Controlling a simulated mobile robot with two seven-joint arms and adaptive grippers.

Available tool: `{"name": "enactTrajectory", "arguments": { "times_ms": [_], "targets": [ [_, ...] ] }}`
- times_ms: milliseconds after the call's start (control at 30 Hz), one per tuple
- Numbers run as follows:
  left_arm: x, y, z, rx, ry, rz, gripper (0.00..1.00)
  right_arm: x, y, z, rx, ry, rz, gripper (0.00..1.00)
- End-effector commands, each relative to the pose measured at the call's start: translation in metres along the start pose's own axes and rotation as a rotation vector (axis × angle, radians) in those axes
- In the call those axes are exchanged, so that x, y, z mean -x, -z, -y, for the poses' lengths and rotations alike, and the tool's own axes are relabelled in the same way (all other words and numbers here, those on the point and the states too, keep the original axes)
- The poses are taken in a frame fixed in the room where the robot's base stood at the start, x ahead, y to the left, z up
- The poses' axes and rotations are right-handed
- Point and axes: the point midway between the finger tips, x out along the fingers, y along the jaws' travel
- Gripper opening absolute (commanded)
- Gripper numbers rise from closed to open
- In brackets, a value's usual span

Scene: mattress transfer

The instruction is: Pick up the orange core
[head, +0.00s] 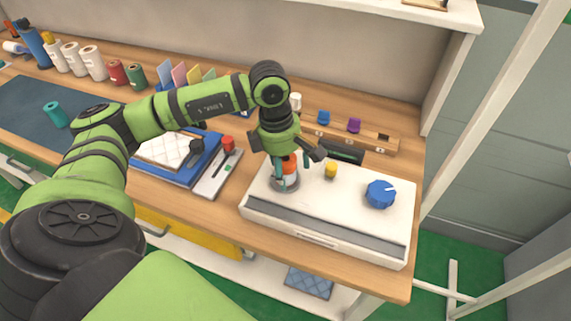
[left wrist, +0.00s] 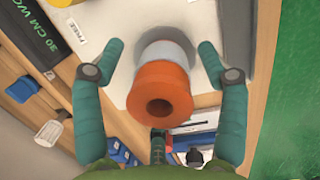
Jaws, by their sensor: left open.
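The orange core (head: 290,165) is a short hollow cylinder with a flanged rim. It stands on a grey round base (head: 285,184) at the left of the white machine (head: 345,195). My left gripper (head: 287,178) is above and around it, pointing down. In the left wrist view, the orange core (left wrist: 160,92) lies between the two open teal fingers of the gripper (left wrist: 158,58), with a visible gap on each side. A pale grey cylindrical part (left wrist: 170,52) shows beyond it. In the head view, the fingers partly hide the core. My right gripper is not in view.
A yellow piece (head: 331,170) and a blue knob (head: 380,194) are on the machine, right of the gripper. A wooden rack (head: 372,133) with blue and purple spools stands behind. A red-orange piece (head: 228,143) is on a small tray to the left, beside a blue-framed quilted pad (head: 165,152).

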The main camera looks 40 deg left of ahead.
Motion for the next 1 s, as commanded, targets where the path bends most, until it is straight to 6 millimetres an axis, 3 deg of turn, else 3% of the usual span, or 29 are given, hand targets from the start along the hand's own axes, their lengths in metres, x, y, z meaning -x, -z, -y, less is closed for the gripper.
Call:
{"name": "enactTrajectory", "arguments": {
  "times_ms": [133,267,300,433,467,767,1000],
  "targets": [
    [0.0,0.0,0.0,0.0,0.0,0.001,0.74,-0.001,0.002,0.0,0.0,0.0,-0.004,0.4],
    [0.0,0.0,0.0,0.0,0.001,0.001,0.22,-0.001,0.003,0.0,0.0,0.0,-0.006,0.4],
    [0.0,-0.001,0.0,0.0,0.001,0.001,0.18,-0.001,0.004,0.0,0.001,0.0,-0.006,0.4],
    [-0.001,-0.001,0.001,-0.001,0.003,0.002,0.17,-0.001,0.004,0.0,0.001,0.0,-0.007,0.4],
    [-0.001,-0.001,0.001,-0.001,0.003,0.002,0.12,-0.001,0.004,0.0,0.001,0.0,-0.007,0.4],
    [0.002,-0.002,0.001,-0.002,0.004,0.005,0.12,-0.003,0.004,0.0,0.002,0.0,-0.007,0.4],
    [0.028,-0.007,0.0,-0.005,-0.002,0.008,0.12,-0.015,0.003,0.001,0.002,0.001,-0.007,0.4]
  ]
}}
